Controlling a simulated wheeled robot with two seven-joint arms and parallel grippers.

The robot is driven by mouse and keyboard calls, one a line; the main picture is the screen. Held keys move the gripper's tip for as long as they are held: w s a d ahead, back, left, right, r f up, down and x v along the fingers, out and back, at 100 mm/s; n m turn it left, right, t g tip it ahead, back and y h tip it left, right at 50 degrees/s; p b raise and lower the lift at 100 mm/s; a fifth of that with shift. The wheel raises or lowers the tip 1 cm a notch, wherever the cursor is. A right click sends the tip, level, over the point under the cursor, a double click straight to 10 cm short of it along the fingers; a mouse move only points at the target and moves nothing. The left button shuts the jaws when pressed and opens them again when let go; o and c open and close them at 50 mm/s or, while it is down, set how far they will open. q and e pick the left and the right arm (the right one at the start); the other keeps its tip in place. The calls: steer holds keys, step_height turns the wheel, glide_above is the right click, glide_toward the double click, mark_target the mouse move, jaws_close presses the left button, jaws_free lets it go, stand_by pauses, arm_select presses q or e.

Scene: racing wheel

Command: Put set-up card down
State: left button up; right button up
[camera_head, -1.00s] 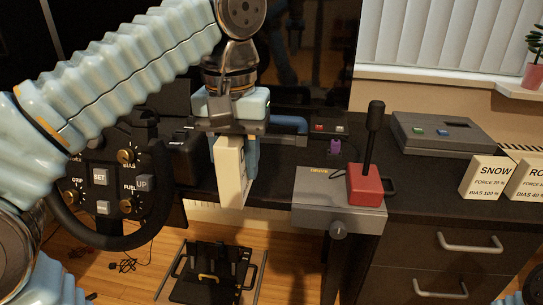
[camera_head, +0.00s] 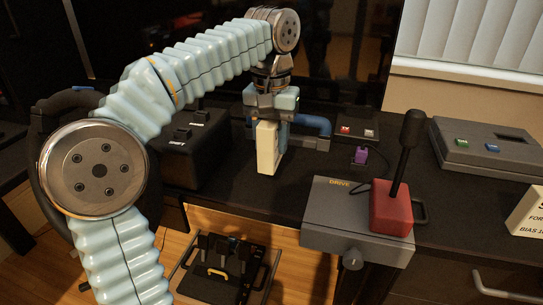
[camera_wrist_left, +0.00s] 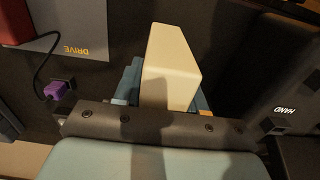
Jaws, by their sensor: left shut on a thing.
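The set-up card (camera_head: 266,147) is a cream, upright block. My left gripper (camera_head: 272,122) is shut on it, over the dark desk (camera_head: 222,176) between a black box and the grey DRIVE unit. The card's lower end is close to the desk top; I cannot tell whether it touches. In the left wrist view the card (camera_wrist_left: 170,66) sticks out from between the fingers, its printed face not visible. My right gripper is not in view.
The grey DRIVE unit (camera_head: 323,210) with a red-based lever (camera_head: 391,207) stands right of the card. A purple plug (camera_head: 360,155) and black box (camera_head: 192,148) are nearby. Another cream card (camera_head: 529,212) stands at the right edge. Pedals (camera_head: 226,262) are below the desk.

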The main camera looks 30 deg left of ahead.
arm_select(q)
steer(key=shift+w+a+f, duration=0.25)
steer(key=shift+w+f, duration=0.15)
steer(key=shift+f, duration=0.2)
steer(key=f, duration=0.2)
steer(key=w+f, duration=0.1)
steer(key=f, duration=0.1)
steer(key=shift+a+b, duration=0.35)
steer(key=shift+b, duration=0.05)
steer(key=shift+f, duration=0.25)
steer(key=shift+f, duration=0.15)
steer(key=o, duration=1.1)
step_height(320, 180, up, 12)
steer(key=p, duration=0.3)
